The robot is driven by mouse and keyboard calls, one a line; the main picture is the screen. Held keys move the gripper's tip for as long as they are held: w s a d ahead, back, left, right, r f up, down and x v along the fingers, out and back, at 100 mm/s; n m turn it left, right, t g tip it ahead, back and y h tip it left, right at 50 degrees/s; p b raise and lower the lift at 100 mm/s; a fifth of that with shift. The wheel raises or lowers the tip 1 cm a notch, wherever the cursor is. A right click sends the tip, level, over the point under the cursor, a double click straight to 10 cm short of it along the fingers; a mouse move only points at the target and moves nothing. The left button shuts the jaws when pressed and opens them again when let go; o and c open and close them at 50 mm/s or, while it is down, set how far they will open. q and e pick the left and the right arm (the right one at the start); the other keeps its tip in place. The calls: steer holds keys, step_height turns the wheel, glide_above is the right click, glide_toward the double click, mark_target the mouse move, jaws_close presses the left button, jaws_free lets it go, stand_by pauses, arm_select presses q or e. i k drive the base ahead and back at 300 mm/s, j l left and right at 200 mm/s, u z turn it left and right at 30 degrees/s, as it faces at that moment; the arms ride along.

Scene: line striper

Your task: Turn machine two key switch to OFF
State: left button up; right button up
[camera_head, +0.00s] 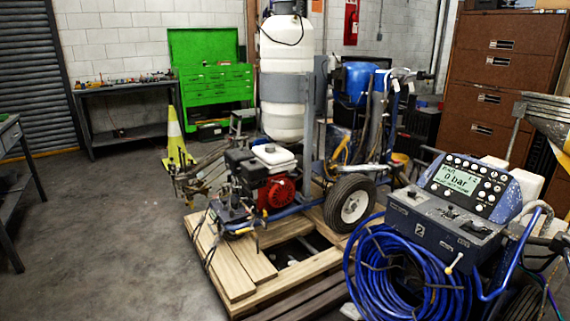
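A blue machine with a grey front box marked "2" (410,228) stands at the lower right. Its tilted control panel (467,187) has a lit green display (457,181) that reads "0 bar", with several round buttons and knobs around it. Small dark controls (450,213) sit on the top of the front box below the panel. They are too small for me to tell which is the key switch or how it is turned. A small pale-tipped lever (454,264) sticks out of the box's lower front. Neither of my grippers is in view.
A coiled blue hose (385,280) hangs on the machine's front. Left of it, a line striper with a white tank (286,75) stands on a wooden pallet (228,265). A traffic cone (176,140) stands behind. The concrete floor (110,220) at left is clear.

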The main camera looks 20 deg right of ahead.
mark_target(476, 226)
steer(key=i+z, duration=0.2)
steer(key=z, duration=0.15)
steer(key=i+z, duration=0.35)
steer(key=i+j+z, duration=0.1)
steer(key=z, duration=0.3)
steer(key=i+z, duration=0.15)
steer(key=z, duration=0.2)
steer(key=i+j+z, duration=0.1)
steer(key=z, duration=0.3)
steer(key=i+j+z, duration=0.15)
steer(key=z, duration=0.2)
steer(key=i+j+z, duration=0.2)
steer(key=z, duration=0.2)
steer(key=i+j+z, duration=0.15)
steer(key=j+z, duration=0.25)
